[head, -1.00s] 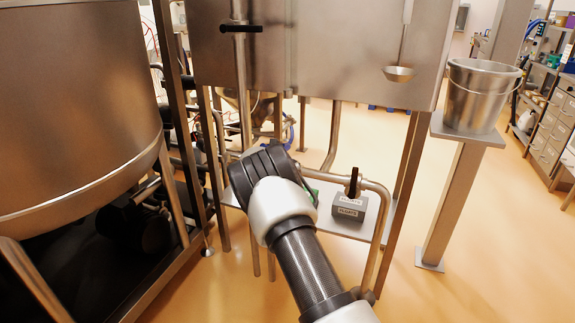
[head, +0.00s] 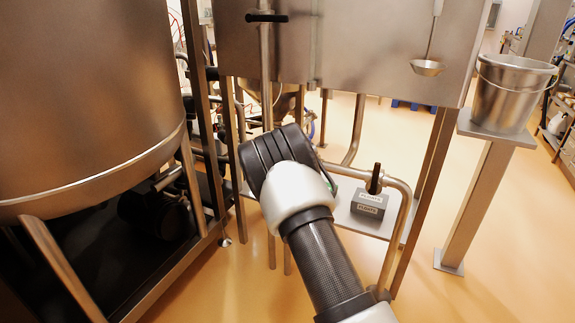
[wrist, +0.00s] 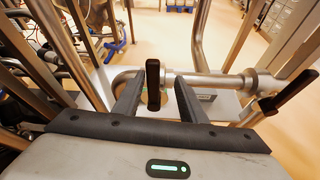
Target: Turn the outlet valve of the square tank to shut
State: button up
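The square tank (head: 395,45) is the large steel box at the top of the head view. In the wrist view a black valve handle (wrist: 153,85) stands upright between the fingers of my gripper (wrist: 158,80), in front of a steel pipe. My gripper is open, with gaps on both sides of that handle. In the head view my gripper (head: 285,155) hides this handle, below the tank. A second black handle (head: 375,178) is on the pipe to the right; it also shows tilted in the wrist view (wrist: 290,92). I cannot tell which handle is the outlet valve's.
A round steel tank (head: 80,100) is close on the left. Another black handle (head: 267,17) is on an upright pipe. A labelled grey box (head: 368,203) sits on a low plate. A steel bucket (head: 505,95) stands on a post at right. Frame legs flank my arm.

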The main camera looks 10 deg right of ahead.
jog(key=v, duration=1.7)
jog(key=shift+w+a+b, duration=0.25)
jog(key=shift+b, duration=0.2)
dwell(0.4)
jog(key=shift+r, duration=0.1)
dwell(0.4)
jog(key=p+v, duration=0.3)
jog(key=v, duration=1.4)
jog(key=shift+r+p, duration=0.15)
jog(key=shift+p, duration=0.15)
jog(key=shift+s, duration=0.15)
